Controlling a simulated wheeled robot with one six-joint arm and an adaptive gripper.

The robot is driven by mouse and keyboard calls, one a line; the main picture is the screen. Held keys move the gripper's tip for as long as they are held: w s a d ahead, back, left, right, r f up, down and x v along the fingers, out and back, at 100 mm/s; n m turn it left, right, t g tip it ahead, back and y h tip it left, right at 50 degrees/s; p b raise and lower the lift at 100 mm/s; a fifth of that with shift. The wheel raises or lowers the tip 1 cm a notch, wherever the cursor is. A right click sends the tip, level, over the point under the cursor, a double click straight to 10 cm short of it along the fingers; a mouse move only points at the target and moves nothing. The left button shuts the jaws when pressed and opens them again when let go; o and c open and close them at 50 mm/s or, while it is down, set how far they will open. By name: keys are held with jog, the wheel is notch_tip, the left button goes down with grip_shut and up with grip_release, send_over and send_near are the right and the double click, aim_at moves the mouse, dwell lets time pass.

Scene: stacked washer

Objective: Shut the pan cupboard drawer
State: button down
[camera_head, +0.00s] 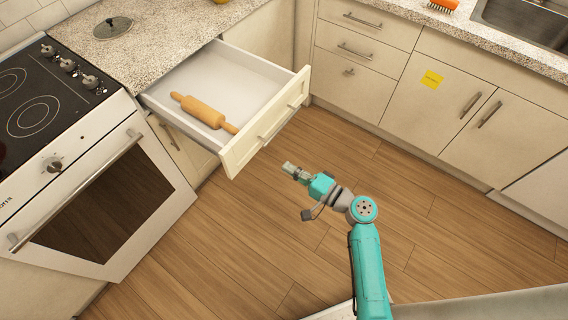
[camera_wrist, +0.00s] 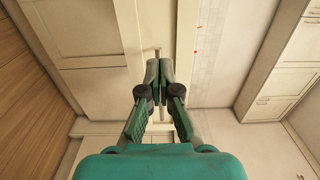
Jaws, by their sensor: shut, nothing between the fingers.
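The drawer (camera_head: 243,152) under the counter, beside the oven, is pulled well out. Its cream front has a bar handle (camera_head: 279,123). A wooden rolling pin (camera_head: 203,111) lies inside it, towards the near side. My gripper (camera_head: 287,167) is shut and empty. In the head view it appears just below and right of the drawer front, with a visible gap over the floor. In the wrist view my closed fingers (camera_wrist: 160,66) point towards pale cream panels. I cannot tell for sure which panel there is the drawer front.
The white oven (camera_head: 95,200) with a black hob stands left of the drawer. A metal lid (camera_head: 113,27) lies on the counter. Cupboards, one with a yellow note (camera_head: 431,79), line the right side. The wooden floor (camera_head: 330,150) between is clear.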

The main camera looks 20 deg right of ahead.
aim_at(250, 144)
jog(key=x, duration=1.2)
jog(key=shift+w+a, duration=0.1)
